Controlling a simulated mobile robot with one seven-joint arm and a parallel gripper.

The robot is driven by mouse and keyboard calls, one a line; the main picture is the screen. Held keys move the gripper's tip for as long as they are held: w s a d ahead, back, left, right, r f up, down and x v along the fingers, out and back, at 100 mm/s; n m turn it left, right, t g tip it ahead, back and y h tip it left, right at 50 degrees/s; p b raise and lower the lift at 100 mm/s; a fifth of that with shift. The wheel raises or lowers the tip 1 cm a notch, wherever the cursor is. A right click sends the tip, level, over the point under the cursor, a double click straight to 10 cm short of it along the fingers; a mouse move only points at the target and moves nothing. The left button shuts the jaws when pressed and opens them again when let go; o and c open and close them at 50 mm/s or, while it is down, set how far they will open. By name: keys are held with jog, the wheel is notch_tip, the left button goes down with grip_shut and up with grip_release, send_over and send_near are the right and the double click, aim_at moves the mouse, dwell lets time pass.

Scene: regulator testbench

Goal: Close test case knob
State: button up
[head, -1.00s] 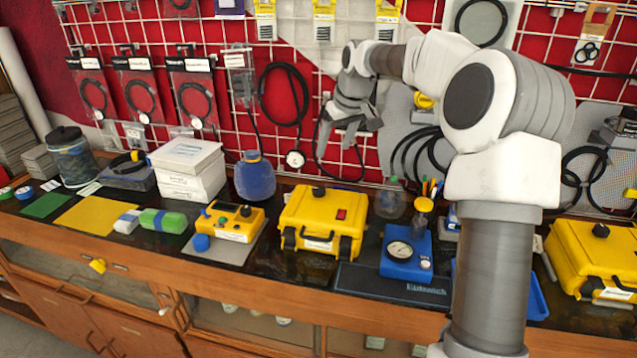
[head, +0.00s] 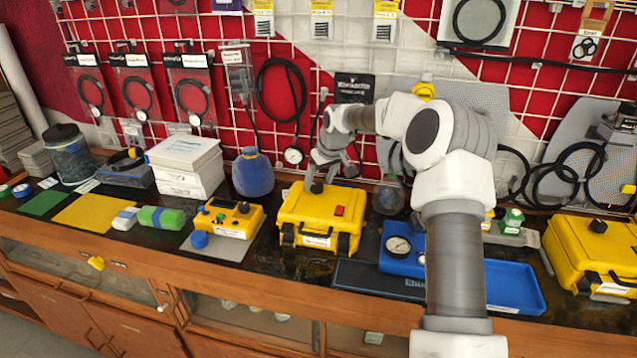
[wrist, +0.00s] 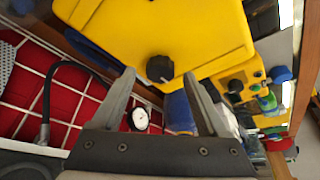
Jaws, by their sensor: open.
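My gripper (head: 334,174) is open, pointing down just above the lid, with a finger to each side of the knob in the wrist view (wrist: 159,76). I cannot tell whether the fingers touch the knob.
A second yellow case (head: 590,255) with a black knob stands at the far right. A blue gauge box (head: 398,262) and blue tray (head: 512,287) lie right of the test case. A yellow meter (head: 228,217) and blue flask (head: 253,176) stand to its left.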

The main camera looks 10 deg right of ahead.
jog(key=shift+w+a+f, duration=0.1)
jog(key=shift+w+f, duration=0.15)
jog(key=shift+f, duration=0.45)
grip_shut()
